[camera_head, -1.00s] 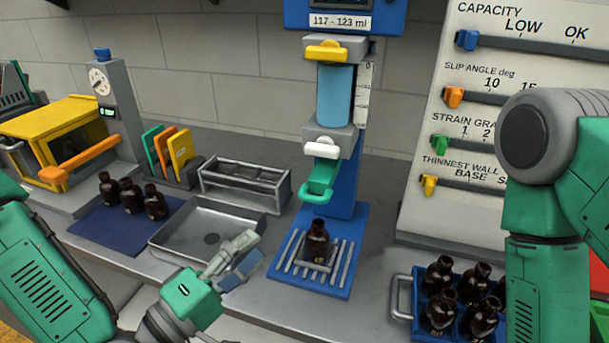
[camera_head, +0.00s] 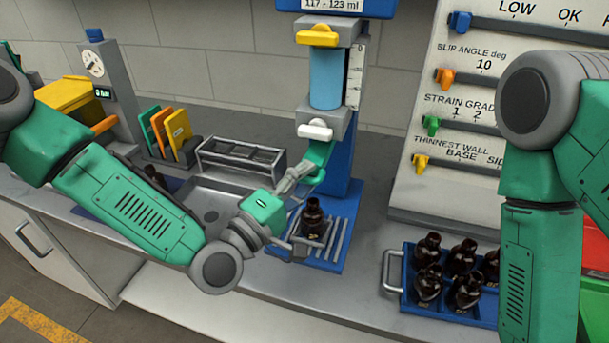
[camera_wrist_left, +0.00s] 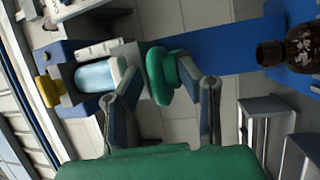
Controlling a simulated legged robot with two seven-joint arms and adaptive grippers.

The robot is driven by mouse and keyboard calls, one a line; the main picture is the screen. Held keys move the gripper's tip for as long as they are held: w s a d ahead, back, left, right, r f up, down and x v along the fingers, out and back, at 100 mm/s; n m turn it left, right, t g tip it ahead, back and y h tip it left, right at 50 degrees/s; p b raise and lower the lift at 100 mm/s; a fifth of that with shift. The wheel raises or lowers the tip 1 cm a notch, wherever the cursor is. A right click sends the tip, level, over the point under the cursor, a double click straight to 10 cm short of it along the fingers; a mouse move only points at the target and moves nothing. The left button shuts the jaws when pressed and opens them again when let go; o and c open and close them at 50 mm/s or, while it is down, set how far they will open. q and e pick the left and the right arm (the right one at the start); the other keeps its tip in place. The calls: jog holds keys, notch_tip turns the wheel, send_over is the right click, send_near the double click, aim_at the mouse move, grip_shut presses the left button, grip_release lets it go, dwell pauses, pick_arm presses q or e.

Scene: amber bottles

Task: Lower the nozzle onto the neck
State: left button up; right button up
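The green nozzle (camera_head: 317,160) hangs under the white-levered block of the blue filling stand, above the bottle. An amber bottle (camera_head: 312,217) stands upright on the slatted blue base, its neck below the nozzle and apart from it. The bottle's neck also shows in the left wrist view (camera_wrist_left: 270,53). My left gripper (camera_head: 303,212) is beside the nozzle and bottle. In the left wrist view my left gripper (camera_wrist_left: 170,78) has its fingers spread, with the green nozzle (camera_wrist_left: 165,75) showing between them; contact cannot be told. My right gripper is out of view.
A blue crate (camera_head: 394,288) of several amber bottles is at the right. A metal sink tray (camera_head: 205,195) and a grey rack (camera_head: 240,155) are behind my left arm. A gauge board (camera_head: 440,190) with coloured sliders stands at the back right.

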pick_arm(q)
jog(key=shift+d, duration=0.2)
grip_shut()
notch_tip(320, 180, down, 8)
jog(key=b, duration=0.6)
jog(key=shift+r+b, duration=0.2)
jog(key=shift+b, duration=0.15)
grip_release()
jog(key=shift+a, duration=0.25)
jog(key=shift+r, duration=0.1)
